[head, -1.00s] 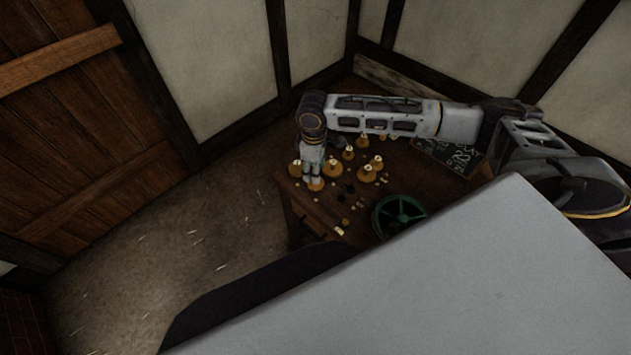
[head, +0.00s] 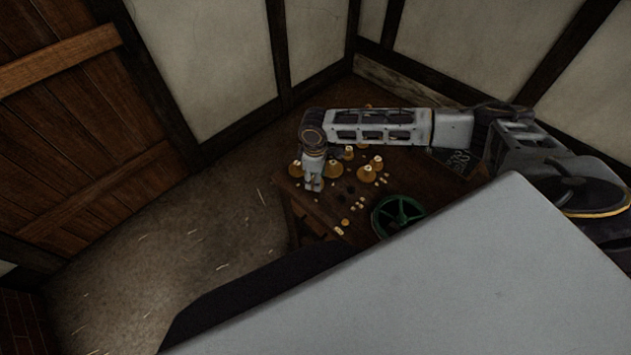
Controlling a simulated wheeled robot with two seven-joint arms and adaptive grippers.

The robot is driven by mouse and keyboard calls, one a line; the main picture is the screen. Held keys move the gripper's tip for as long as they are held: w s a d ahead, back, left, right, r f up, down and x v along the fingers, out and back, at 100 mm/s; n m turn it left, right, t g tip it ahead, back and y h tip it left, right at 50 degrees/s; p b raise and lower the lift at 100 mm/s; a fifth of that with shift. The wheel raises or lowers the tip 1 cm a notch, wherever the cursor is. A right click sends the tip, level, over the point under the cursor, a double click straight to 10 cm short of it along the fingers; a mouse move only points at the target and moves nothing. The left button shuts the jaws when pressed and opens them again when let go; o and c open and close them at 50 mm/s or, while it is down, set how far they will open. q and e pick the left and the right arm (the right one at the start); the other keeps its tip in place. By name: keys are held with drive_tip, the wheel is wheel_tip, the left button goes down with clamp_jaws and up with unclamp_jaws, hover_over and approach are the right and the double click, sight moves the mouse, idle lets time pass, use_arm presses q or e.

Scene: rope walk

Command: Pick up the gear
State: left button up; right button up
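A green spoked wheel (head: 398,215) lies near the front of the wooden table, partly cut off by my grey body; I cannot tell whether it is the gear. Small dark round pieces (head: 350,190) also lie on the table, too small to tell whether one is a gear. My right gripper (head: 313,186) points down at the table's left corner, left of the wheel and apart from it. Its fingertips are small and dark, and I cannot tell whether they are open or hold anything. My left gripper is not in view.
Several brass cone-shaped pieces (head: 367,174) stand on the wooden table (head: 420,182) close to my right gripper, with small pale bits among them. A dark slate with white marks (head: 458,161) lies at the back right. Walls close in behind; open floor (head: 200,235) is at left.

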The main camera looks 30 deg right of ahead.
drive_tip(key=shift+c, duration=0.5)
clamp_jaws()
